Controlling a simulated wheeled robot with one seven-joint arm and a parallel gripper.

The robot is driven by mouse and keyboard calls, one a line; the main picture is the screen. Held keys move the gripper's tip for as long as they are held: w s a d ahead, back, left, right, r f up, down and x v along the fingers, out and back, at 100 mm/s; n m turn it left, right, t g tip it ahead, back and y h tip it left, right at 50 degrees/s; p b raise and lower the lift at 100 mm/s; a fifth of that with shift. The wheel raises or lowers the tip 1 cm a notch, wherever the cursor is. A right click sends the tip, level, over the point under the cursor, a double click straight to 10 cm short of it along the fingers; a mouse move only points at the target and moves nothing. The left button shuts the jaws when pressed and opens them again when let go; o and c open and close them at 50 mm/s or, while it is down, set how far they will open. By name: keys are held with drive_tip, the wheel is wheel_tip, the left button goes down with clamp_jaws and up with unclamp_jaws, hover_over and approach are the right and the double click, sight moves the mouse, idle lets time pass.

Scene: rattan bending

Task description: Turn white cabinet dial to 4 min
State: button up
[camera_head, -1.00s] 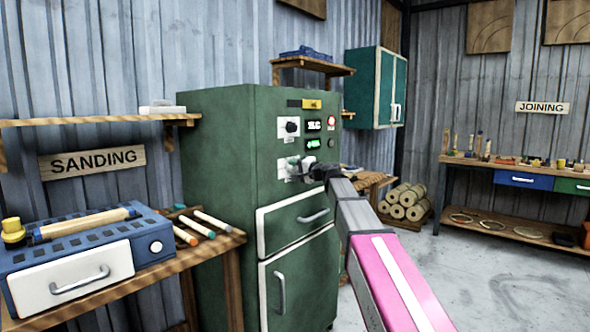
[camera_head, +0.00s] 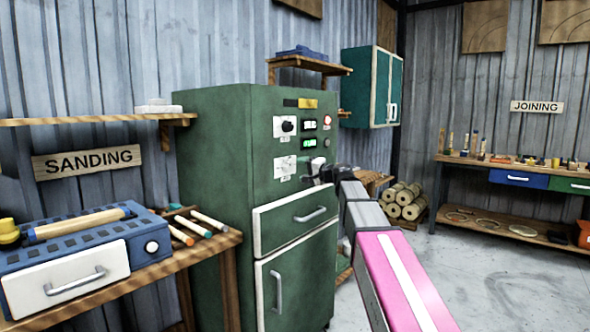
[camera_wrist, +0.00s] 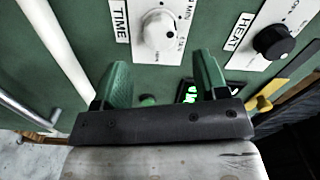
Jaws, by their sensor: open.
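The white TIME dial (camera_wrist: 160,30) is a round knob on a white plate on the green cabinet (camera_head: 215,170). In the head view its plate (camera_head: 284,168) is on the lower left of the control panel. My gripper (camera_head: 316,170) is just right of that plate. In the wrist view my gripper (camera_wrist: 162,70) has its two green fingers spread and empty. The dial shows beyond the gap between the fingertips, apart from them. Its pointer setting is too small to read.
A black HEAT dial (camera_wrist: 273,42) is beside the TIME dial; in the head view it is above it. Lit green displays (camera_head: 309,143) and a red-ringed button (camera_head: 327,121) are to the right. Drawer handle (camera_head: 310,215) juts out below. A workbench (camera_head: 190,255) stands left.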

drive_tip(key=shift+v, duration=2.3)
drive_tip(key=s+d+f+n+g+h, duration=0.1)
drive_tip(key=s+d+f+g+h, duration=0.15)
drive_tip(key=f, duration=0.85)
drive_tip(key=s+d+f+n+g+h, duration=0.15)
drive_tip(key=s+f, duration=0.25)
drive_tip(key=f, duration=0.7)
drive_tip(key=s+d+f+g+h, duration=0.1)
drive_tip(key=s+f+g+h, duration=0.2)
drive_tip(key=f, duration=0.8)
drive_tip(key=s+d+f+n+g+h, duration=0.1)
drive_tip(key=s+d+f+g+h, duration=0.1)
drive_tip(key=s+d+f, duration=0.3)
drive_tip(key=s+d+f+n+g+h, duration=0.1)
drive_tip(key=s+d+f+h, duration=0.4)
drive_tip(key=s+f, duration=0.8)
drive_tip(key=shift+s+f+g, duration=0.15)
drive_tip(key=shift+s+g, duration=0.05)
drive_tip(key=shift+g, duration=0.3)
drive_tip(key=shift+d, duration=0.15)
